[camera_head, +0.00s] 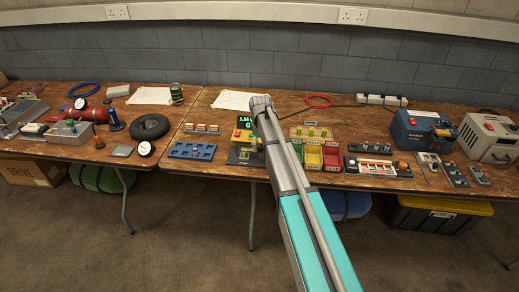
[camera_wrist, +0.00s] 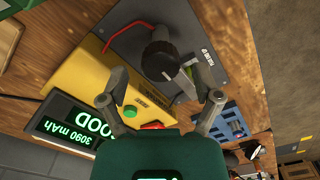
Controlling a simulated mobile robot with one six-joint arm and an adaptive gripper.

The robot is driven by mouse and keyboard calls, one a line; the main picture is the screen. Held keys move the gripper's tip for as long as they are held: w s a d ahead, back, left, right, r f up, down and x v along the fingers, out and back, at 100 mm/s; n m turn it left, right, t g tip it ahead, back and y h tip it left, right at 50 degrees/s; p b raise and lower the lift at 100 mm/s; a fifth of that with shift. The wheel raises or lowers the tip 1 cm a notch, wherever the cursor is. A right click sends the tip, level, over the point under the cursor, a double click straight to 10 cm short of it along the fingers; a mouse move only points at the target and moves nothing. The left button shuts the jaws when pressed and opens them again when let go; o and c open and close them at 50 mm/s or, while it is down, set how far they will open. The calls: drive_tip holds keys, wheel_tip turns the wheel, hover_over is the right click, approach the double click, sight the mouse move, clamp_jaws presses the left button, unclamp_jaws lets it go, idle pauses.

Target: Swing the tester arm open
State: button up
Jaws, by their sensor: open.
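The tester shows in the wrist view as a yellow box (camera_wrist: 85,80) with a green button (camera_wrist: 130,111) and a lit display (camera_wrist: 70,128) reading "3090 mAh GOOD". Beside it is a dark grey plate (camera_wrist: 215,45) with a red wire. A black tester arm (camera_wrist: 160,58) with a rounded end lies over the plate. A small bit of green shows next to it. My gripper (camera_wrist: 160,78) is open, one finger on each side of the black arm; I cannot tell whether either touches it. In the head view my arm partly hides the tester (camera_head: 243,135).
A blue tray (camera_head: 192,151) lies left of the tester. Red, green and yellow bins (camera_head: 331,158) stand close on its right. A blue power unit (camera_head: 422,130) and a beige unit (camera_head: 488,137) stand further right. Little table around the tester is clear.

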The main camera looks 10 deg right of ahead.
drive_tip(key=shift+f, duration=0.25)
drive_tip(key=shift+c, duration=0.2)
clamp_jaws()
